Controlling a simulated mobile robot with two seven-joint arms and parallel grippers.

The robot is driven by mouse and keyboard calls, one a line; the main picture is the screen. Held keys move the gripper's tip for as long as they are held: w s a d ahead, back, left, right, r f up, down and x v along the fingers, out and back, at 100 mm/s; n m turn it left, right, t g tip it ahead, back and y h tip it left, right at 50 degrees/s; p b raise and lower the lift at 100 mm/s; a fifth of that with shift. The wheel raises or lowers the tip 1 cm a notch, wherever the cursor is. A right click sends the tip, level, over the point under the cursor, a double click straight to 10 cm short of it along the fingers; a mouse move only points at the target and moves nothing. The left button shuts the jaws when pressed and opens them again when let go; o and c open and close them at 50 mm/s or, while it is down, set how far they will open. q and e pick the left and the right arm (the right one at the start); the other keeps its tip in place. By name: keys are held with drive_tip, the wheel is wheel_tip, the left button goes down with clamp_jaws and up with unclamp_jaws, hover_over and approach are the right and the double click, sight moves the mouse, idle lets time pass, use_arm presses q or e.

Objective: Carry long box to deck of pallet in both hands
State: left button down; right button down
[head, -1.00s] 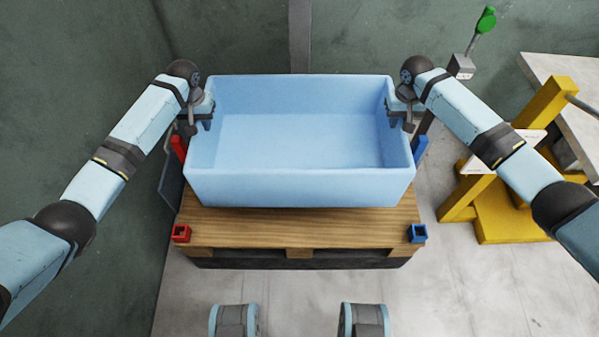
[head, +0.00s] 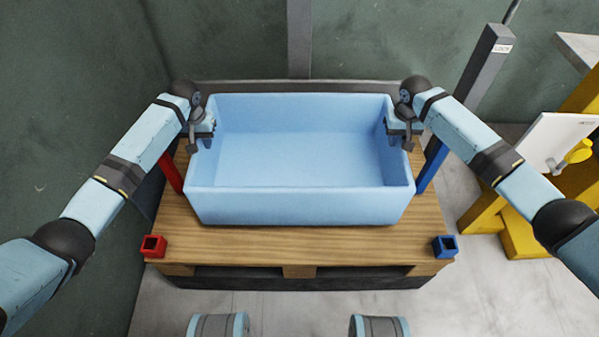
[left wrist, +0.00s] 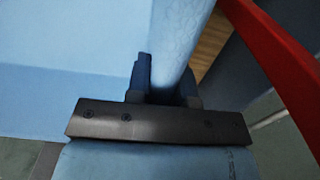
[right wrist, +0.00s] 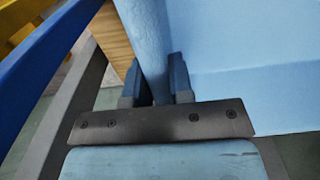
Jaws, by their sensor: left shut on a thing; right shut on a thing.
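The long box (head: 300,205) is a light blue open tub, level and empty, in the middle of the head view. It is over the wooden deck of the pallet (head: 300,248); I cannot tell whether it touches the deck. My left gripper (head: 204,130) is shut on the box's left end wall, whose edge shows between the fingers in the left wrist view (left wrist: 180,50). My right gripper (head: 400,128) is shut on the right end wall, also seen in the right wrist view (right wrist: 145,45).
A red post (head: 170,172) and a blue post (head: 432,165) flank the box. A red socket (head: 153,246) and a blue socket (head: 445,246) sit at the pallet's front corners. A grey post (head: 485,70) and a yellow frame (head: 490,205) stand at right. A dark green wall (head: 70,100) is at left.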

use_arm(q)
drive_tip(key=shift+a+r, duration=0.15)
drive_tip(key=shift+a, duration=0.1)
use_arm(e)
drive_tip(key=shift+d+r, duration=0.1)
drive_tip(key=shift+d, duration=0.15)
